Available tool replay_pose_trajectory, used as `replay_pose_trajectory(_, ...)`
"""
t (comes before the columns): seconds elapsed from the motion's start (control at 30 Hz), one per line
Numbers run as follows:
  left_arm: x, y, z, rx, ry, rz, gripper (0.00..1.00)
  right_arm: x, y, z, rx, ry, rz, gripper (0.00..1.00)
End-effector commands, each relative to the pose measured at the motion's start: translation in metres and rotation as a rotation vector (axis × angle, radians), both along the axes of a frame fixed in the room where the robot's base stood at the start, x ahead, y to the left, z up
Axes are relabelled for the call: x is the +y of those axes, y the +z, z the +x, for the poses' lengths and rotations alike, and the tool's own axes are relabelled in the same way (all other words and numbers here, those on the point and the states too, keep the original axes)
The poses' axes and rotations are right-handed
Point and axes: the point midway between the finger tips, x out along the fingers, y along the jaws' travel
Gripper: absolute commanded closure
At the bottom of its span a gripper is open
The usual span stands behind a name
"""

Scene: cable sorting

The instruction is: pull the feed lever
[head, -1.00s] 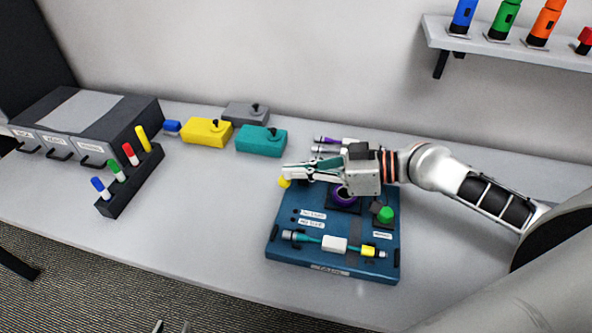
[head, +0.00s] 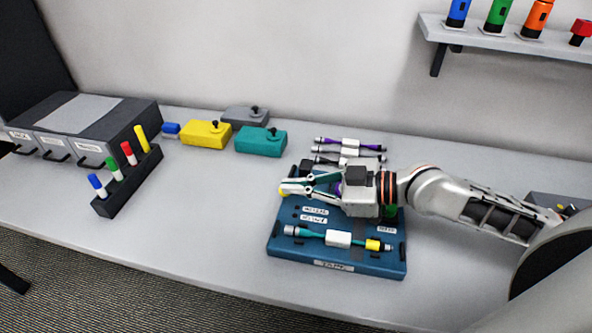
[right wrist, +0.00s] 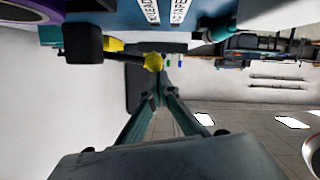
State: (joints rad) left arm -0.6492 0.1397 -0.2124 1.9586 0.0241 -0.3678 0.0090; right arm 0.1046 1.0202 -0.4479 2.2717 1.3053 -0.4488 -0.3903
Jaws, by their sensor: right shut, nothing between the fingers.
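The feed lever's yellow knob (head: 282,191) shows at the left edge of the blue test board (head: 290,258) in the head view. In the right wrist view the yellow knob (right wrist: 153,62) is on a dark stem, just beyond the fingertips. My right gripper (head: 286,188) reaches in from the right over the board, with its fingertips at the knob. It is shut with nothing held; its fingers (right wrist: 160,92) converge in the wrist view. I cannot tell whether they touch the knob. The arm hides part of the board's back. My left gripper is out of view.
A teal cable (head: 338,239) lies on the board's front part. More cables (head: 350,143) lie behind the board. Yellow (head: 206,135), teal (head: 260,142) and grey boxes stand at the back, left of the board. A marker rack (head: 130,184) stands farther left. Table space between is clear.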

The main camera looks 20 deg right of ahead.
Motion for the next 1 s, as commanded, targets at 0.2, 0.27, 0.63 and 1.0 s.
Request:
replay_pose_trajectory(0.2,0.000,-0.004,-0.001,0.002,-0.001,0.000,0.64,0.000,-0.009,-0.001,0.003,-0.001,-0.003,1.00)
replay_pose_trajectory(0.27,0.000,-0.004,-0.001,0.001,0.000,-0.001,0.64,0.000,-0.010,-0.001,0.003,-0.001,-0.001,1.00)
replay_pose_trajectory(0.63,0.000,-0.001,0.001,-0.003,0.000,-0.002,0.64,0.000,-0.010,-0.001,0.004,-0.001,-0.001,1.00)
replay_pose_trajectory(1.0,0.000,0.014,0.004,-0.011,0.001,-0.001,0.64,0.001,0.003,-0.002,0.000,-0.003,-0.001,1.00)
